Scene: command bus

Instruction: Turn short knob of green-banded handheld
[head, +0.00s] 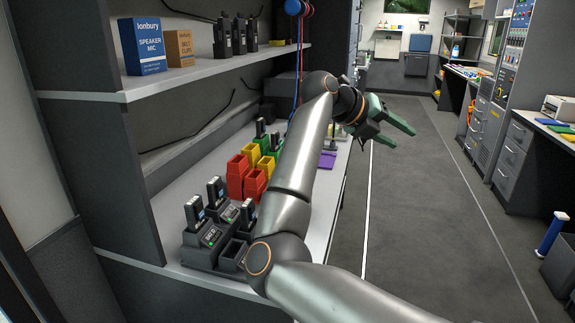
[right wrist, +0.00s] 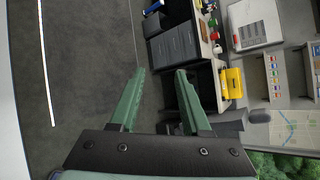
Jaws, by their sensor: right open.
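Dark handhelds stand in a multi-slot charger (head: 202,255) on the lower counter, one of them a handheld at its back (head: 216,191). More handhelds (head: 260,127) stand farther back by green bins (head: 263,143), partly behind my right arm. I cannot tell which handheld has the green band, and no short knob can be made out. My right gripper (head: 404,137) has green fingers, is open and empty, and hangs over the aisle to the right of the counter. The right wrist view shows its fingers (right wrist: 160,75) apart with nothing between them. My left gripper is not in view.
Red bins (head: 237,178) and yellow bins stand mid-counter. The upper shelf (head: 215,66) overhangs the counter and holds a blue box (head: 143,47), a brown box (head: 179,48) and several handhelds (head: 222,38). The aisle floor (head: 430,220) is clear. Drawers (head: 510,152) line the right side.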

